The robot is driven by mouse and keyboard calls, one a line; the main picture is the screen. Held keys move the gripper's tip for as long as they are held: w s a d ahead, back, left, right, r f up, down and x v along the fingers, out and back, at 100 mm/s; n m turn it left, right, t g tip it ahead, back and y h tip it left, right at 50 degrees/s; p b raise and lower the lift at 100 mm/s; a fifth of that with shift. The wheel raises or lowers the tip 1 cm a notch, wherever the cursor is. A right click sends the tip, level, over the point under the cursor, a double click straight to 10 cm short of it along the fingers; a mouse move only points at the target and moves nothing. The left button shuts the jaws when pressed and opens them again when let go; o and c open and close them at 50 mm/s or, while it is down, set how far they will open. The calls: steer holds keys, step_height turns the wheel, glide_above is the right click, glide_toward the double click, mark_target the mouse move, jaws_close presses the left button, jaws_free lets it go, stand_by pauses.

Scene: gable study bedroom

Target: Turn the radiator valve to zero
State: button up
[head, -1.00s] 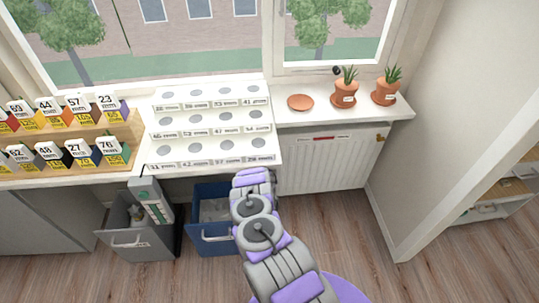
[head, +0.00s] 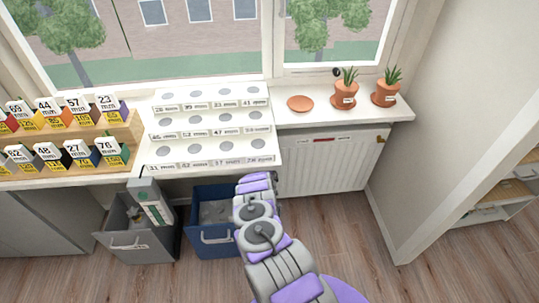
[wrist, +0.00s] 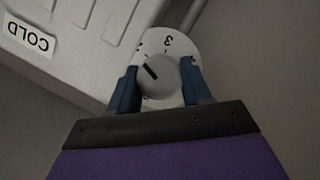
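The radiator valve (wrist: 161,91) shows in the wrist view as a round light grey knob in front of a white dial plate (wrist: 157,42). A "3" is readable at the plate's top; the other marks are partly cut off or hidden. The knob's dark pointer line slants to the upper left, left of the "3". My gripper (wrist: 160,77) has one blue finger on each side of the knob, and both appear to touch it. In the head view the white radiator (head: 322,165) stands under the sill; my gripper and the valve cannot be made out there.
A "COLD" label (wrist: 29,37) is on the white panel beside the valve. Potted plants (head: 346,90) and a terracotta saucer (head: 300,103) stand on the sill. A blue bin (head: 213,237) and a grey bin (head: 135,243) stand left of my arm. Floor right of the arm is clear.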

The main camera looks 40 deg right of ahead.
steer(key=shift+s+d+f, duration=0.1)
steer(key=shift+d+f, duration=0.05)
steer(key=shift+c, duration=1)
steer(key=shift+f+n+h, duration=0.1)
steer(key=shift+n+h, duration=0.4)
steer(key=shift+n, duration=0.5)
steer(key=o, duration=0.7)
steer(key=shift+o, duration=0.2)
